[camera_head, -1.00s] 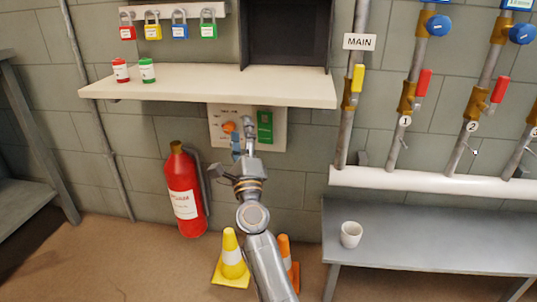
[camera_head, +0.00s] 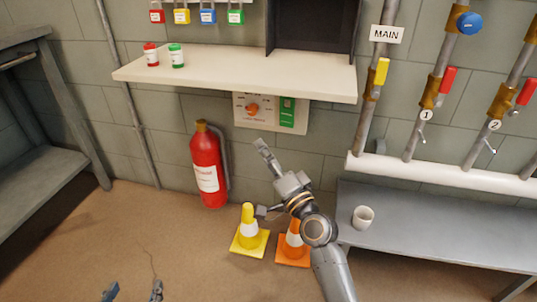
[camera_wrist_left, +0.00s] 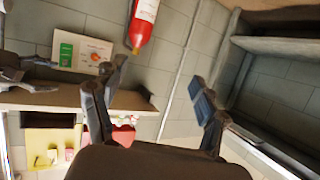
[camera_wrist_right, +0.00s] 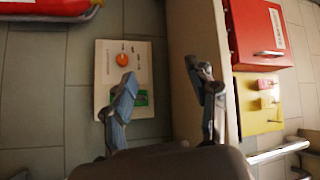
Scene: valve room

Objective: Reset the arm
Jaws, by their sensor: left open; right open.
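My right gripper (camera_head: 262,180) is open and empty in the head view, in front of the wall and below the control panel (camera_head: 240,120). The panel has an orange knob (camera_head: 252,109) and a green part (camera_head: 287,111). In the right wrist view, the open fingers (camera_wrist_right: 161,80) have nothing between them, and one finger overlaps the green part of the panel. My left gripper (camera_head: 132,291) shows only its fingertips at the bottom left edge, over the floor. In the left wrist view its fingers (camera_wrist_left: 157,75) are apart and empty.
A white shelf (camera_head: 230,75) juts out above the panel. A red extinguisher (camera_head: 206,172), a yellow cone (camera_head: 248,232) and an orange cone (camera_head: 293,247) stand near my right arm. A grey bench (camera_head: 430,237) with a white cup (camera_head: 363,217) is at right.

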